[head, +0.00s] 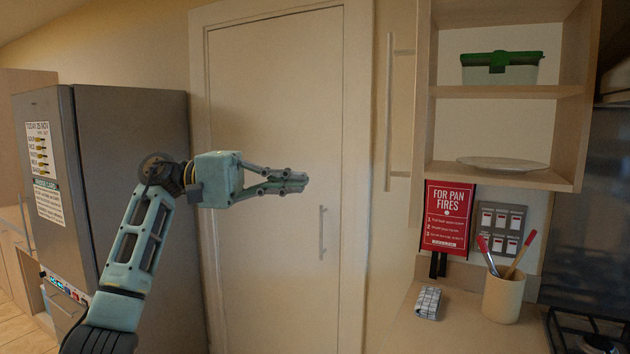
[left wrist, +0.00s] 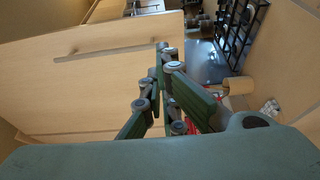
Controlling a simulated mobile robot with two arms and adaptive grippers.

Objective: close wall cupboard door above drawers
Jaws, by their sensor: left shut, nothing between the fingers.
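The wall cupboard (head: 427,120) at the upper right stands open, its shelves showing. Its pale wood door (head: 403,125) is swung out at the cupboard's left side and seen at a steep angle, with a long vertical bar handle (head: 389,120). In the left wrist view a broad pale door panel (left wrist: 95,85) with a bar handle fills the left and middle. My left gripper (head: 305,181) is shut and empty, pointing right, left of the cupboard door in the picture. It also shows in the left wrist view (left wrist: 168,60). Whether it touches the door cannot be told. My right gripper is out of view.
A green-lidded box (head: 502,68) and a plate (head: 502,164) sit on the cupboard shelves. Below, the worktop (head: 440,335) holds a utensil pot (head: 503,297), with a hob (head: 590,335) at right. A fridge (head: 135,130) stands at left.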

